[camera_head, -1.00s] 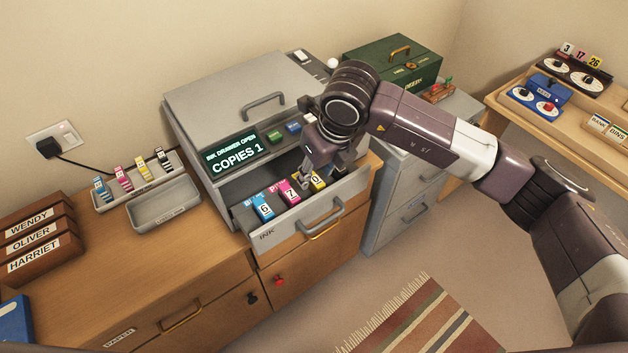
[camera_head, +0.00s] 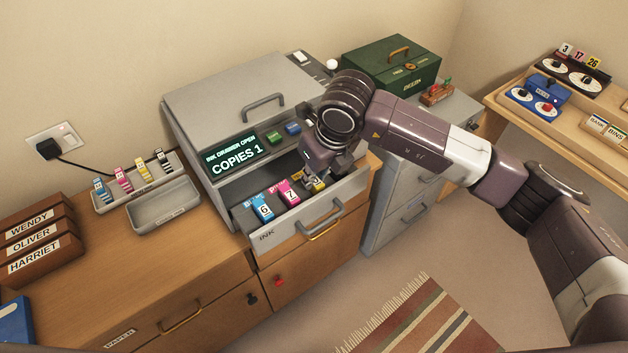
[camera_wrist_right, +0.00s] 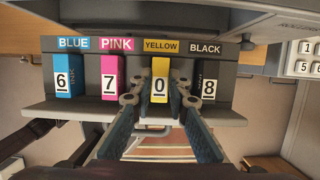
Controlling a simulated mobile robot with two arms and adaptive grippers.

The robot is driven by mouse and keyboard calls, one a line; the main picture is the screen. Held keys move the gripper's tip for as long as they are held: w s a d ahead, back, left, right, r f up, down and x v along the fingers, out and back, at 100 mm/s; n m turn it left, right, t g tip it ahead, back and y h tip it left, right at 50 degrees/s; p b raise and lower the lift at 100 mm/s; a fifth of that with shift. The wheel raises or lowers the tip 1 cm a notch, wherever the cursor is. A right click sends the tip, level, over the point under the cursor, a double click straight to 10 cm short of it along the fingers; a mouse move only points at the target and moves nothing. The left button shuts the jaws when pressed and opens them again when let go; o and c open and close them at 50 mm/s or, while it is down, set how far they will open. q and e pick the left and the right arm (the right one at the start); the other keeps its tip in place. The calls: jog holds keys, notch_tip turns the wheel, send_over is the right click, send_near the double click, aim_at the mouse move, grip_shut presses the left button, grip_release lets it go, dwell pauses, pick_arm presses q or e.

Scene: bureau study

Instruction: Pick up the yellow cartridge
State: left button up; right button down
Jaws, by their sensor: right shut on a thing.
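The yellow cartridge (camera_wrist_right: 160,84), numbered 0, sits in the slot labelled YELLOW in the open ink drawer (camera_head: 327,223). My right gripper (camera_wrist_right: 160,88) is shut on it, one finger on each side, pointing down into the drawer. In the head view my right gripper (camera_head: 318,181) covers most of the yellow cartridge. The blue cartridge (camera_head: 263,208), numbered 6, and the pink cartridge (camera_head: 288,193), numbered 7, stand to its left. The black cartridge (camera_wrist_right: 208,86), numbered 8, is just right of the fingers in the wrist view. My left gripper is not in view.
The grey copier (camera_head: 215,100) stands behind the drawer; its screen reads COPIES 1. A tray of small coloured cartridges (camera_head: 120,182) and an empty grey tray (camera_head: 165,210) lie to the left. A green box (camera_head: 385,62) stands at the back right.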

jog(key=shift+r, duration=0.15)
notch_tip(320, 180, up, 20)
jog(key=b, duration=0.3)
jog(key=shift+f+b, duration=0.2)
jog(key=shift+b, duration=0.1)
